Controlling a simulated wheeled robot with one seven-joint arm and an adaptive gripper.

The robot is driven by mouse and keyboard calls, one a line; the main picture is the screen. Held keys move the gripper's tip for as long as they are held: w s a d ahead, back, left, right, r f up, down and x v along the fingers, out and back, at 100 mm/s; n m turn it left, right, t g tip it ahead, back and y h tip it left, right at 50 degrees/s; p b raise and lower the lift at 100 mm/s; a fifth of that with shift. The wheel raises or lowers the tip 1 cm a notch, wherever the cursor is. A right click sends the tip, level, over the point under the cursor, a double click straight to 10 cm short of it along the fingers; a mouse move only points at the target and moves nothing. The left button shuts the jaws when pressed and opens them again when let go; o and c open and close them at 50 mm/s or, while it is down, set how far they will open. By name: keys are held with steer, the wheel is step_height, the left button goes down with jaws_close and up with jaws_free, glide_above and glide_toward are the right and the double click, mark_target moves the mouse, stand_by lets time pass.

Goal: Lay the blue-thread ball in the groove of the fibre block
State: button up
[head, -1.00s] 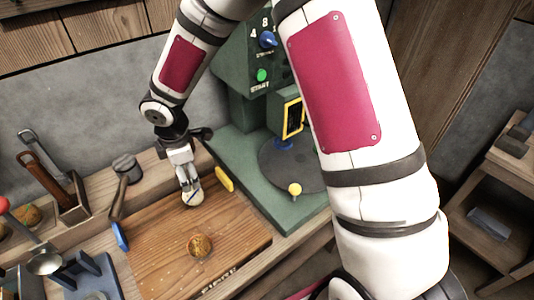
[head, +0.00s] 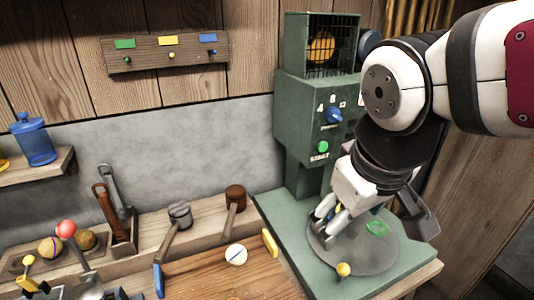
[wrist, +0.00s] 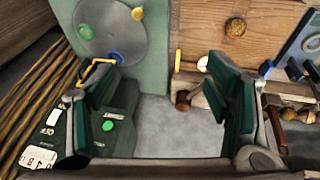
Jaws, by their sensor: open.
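The blue-thread ball (head: 236,255), cream with a dark blue line, sits on the far part of the wooden board (head: 195,275). In the wrist view it seems to be the small pale shape (wrist: 203,64) near the board's edge. My gripper (head: 328,212) is to the right of the ball, over the green machine's round plate. In the wrist view its dark green fingers (wrist: 167,105) are wide apart with nothing between them. A brown, rough round thing (wrist: 235,27) lies on the board. I cannot make out a groove or tell which thing is the fibre block.
The green machine (head: 315,125) with dial, start button and caged top stands at the back right. Mallets (head: 178,215) and a tool holder (head: 122,245) line the back ledge. A yellow piece (head: 270,242) is beside the ball.

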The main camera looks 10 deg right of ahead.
steer(key=s, duration=0.1)
steer(key=s+m+y, duration=0.1)
steer(key=s, duration=0.1)
steer(key=s+m, duration=0.1)
steer(key=s, duration=0.1)
steer(key=shift+a+r+t, duration=0.15)
steer(key=shift+a+t, duration=0.1)
steer(key=shift+t, duration=0.05)
stand_by(0.9)
